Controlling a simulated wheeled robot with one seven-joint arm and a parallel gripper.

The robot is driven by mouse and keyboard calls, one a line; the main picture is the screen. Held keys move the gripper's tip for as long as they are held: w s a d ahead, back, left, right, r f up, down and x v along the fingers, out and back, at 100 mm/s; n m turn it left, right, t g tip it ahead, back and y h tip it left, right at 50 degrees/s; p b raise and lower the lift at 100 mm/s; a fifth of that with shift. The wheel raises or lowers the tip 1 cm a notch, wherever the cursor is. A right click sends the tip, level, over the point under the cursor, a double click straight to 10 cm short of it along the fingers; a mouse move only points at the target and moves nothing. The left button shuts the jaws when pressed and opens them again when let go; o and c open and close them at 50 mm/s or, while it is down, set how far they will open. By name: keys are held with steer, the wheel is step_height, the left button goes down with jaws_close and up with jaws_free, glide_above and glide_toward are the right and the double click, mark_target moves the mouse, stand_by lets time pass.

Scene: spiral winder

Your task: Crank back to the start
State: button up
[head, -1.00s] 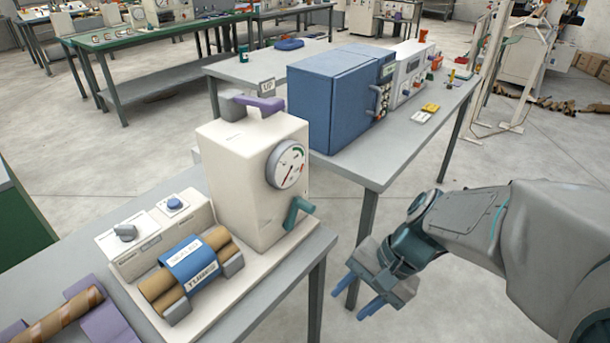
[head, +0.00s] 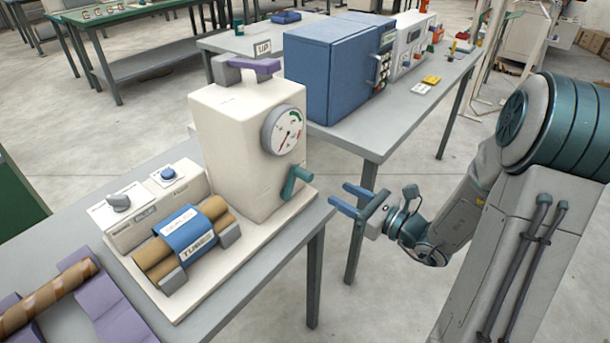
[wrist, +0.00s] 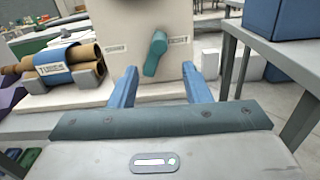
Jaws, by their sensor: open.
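The spiral winder (head: 225,115) is a cream box on a base plate on the near table. Its teal crank (head: 296,181) is on the front face, low, below the round dial (head: 284,131); the handle slants in the head view. In the wrist view the crank (wrist: 155,53) hangs tilted, its lower end to the left, between two small labels. My gripper (head: 340,196) has blue fingers, open and empty, pointing at the crank with a gap between. In the wrist view the fingers (wrist: 161,88) flank the crank from in front, not touching it.
Brown tubes in a blue sleeve (head: 185,234) sit on the winder base. A striped tube (head: 47,296) lies on purple supports at the left. A blue cabinet (head: 335,70) stands on the table behind. Open floor lies between the tables and my arm.

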mark_target(311, 179)
steer(key=x, duration=1.2)
steer(key=shift+p, duration=0.35)
